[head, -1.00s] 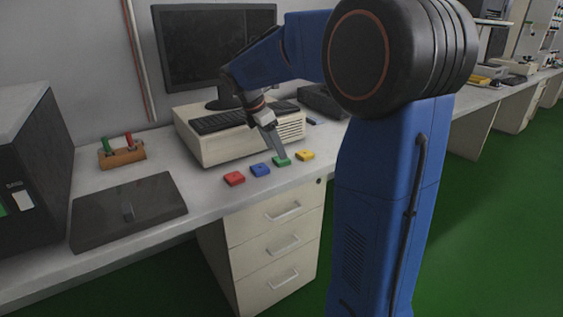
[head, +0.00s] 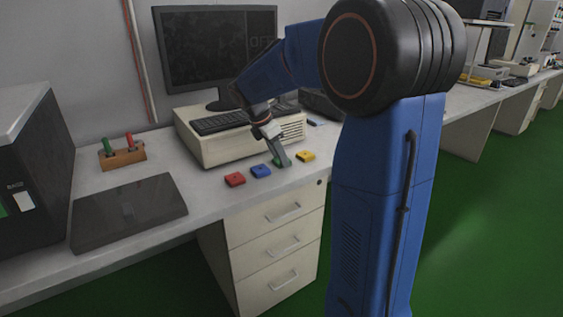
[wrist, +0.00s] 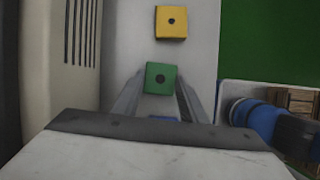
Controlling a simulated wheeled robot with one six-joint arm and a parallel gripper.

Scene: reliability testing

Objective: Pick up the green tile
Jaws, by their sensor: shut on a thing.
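The green tile (wrist: 161,78) has a dark round spot in its top and sits between my two fingers in the wrist view. In the head view the green tile (head: 283,161) is mostly hidden by my fingers. My gripper (head: 281,158) is shut on it, reaching down at the desk. In the wrist view my gripper (wrist: 158,88) has a finger on each side of the tile. I cannot tell whether the tile touches the desk.
A yellow tile (head: 306,156) lies to the right, a blue tile (head: 261,171) and a red tile (head: 235,179) to the left. A beige computer case (head: 224,150) with a keyboard stands just behind. A dark flat slab (head: 128,212) lies further left on the desk.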

